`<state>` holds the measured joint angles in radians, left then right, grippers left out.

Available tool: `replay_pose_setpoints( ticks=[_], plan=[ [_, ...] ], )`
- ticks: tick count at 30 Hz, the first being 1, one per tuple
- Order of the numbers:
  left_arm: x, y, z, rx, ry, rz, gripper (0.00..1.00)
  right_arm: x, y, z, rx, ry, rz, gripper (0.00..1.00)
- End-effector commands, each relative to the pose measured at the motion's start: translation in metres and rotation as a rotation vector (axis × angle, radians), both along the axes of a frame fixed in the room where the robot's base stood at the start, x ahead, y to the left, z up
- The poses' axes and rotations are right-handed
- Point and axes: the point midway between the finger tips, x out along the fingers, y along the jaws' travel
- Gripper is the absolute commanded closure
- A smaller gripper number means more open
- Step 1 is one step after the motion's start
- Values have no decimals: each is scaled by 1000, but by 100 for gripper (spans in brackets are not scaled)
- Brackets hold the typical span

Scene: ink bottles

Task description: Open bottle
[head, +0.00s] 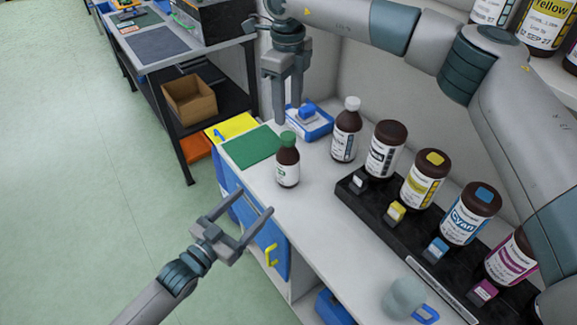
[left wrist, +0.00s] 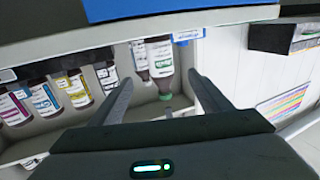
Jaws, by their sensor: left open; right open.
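A small brown bottle with a green cap (head: 288,162) stands upright on the white counter, closed by its cap. It also shows inverted in the left wrist view (left wrist: 161,62), between my fingers in the picture but beyond them. My left gripper (head: 250,201) is open and empty, at the counter's front edge, to the lower left of the bottle and apart from it. My right gripper (head: 286,120) is open and empty, fingers pointing down, above and behind the green-capped bottle. A brown bottle with a white cap (head: 345,135) stands to the right of it.
Several large ink bottles, such as the yellow one (head: 424,180), stand along a black rack (head: 350,188) on the right. A green mat (head: 250,147) and a blue tray (head: 318,132) lie at the counter's far end. A grey-green cup (head: 403,298) stands at the near end.

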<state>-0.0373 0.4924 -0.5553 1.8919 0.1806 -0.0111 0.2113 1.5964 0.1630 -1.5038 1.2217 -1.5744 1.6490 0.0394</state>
Motion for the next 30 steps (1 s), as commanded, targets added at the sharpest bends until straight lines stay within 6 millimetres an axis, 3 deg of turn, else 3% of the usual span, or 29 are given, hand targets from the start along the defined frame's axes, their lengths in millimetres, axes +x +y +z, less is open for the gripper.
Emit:
replay_pose_setpoints(
  ticks=[14,30],
  plan=[
    [16,-11,1,-1,-1,1,29,0,1,0,3,2,1,52],
    [85,-61,1,-1,-2,1,29,-1,1,0,4,1,1,52]
  ],
)
